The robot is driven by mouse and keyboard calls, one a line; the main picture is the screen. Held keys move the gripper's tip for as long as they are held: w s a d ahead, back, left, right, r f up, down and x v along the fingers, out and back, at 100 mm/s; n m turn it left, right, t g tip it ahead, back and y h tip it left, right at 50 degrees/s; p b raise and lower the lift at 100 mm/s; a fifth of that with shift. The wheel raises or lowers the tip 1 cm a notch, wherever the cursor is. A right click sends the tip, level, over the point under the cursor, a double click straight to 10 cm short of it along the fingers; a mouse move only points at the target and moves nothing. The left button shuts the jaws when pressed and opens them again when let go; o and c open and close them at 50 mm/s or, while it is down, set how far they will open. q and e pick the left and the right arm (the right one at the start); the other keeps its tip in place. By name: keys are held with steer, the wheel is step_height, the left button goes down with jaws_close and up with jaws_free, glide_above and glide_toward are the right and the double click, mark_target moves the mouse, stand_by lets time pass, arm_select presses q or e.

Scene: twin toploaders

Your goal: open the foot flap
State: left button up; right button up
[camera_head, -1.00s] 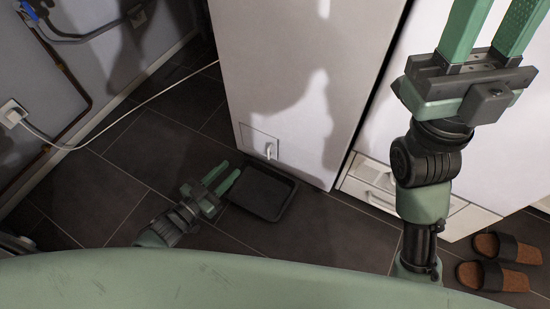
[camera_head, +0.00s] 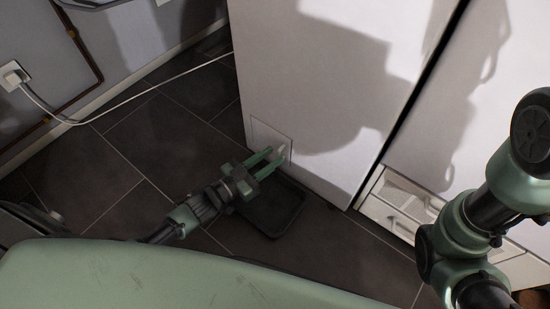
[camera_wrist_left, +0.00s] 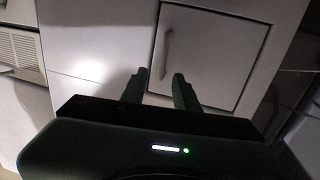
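The foot flap (camera_head: 268,137) is a small square panel low on the white washer's front, flush and shut. In the left wrist view the flap (camera_wrist_left: 215,50) fills the upper middle, with its upright bar handle (camera_wrist_left: 168,54) near its left edge. My left gripper (camera_head: 277,160) is open, its green fingers pointing at the handle side of the flap. In the left wrist view the fingertips of my left gripper (camera_wrist_left: 160,75) are apart, with the handle showing between and beyond them; contact cannot be told. My right gripper is out of view.
A dark shallow tray (camera_head: 277,207) lies on the tiled floor below my left gripper. A second white machine with a drawer-like lower panel (camera_head: 391,217) stands to the right. A white cable (camera_head: 140,96) runs from a wall socket (camera_head: 14,75). The floor at left is open.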

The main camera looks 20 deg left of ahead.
arm_select(q)
steer(key=shift+b+x, duration=0.3)
steer(key=shift+x, duration=0.7)
jaws_close()
steer(key=shift+s+d, duration=0.1)
steer(key=shift+d, duration=0.05)
stand_by(0.5)
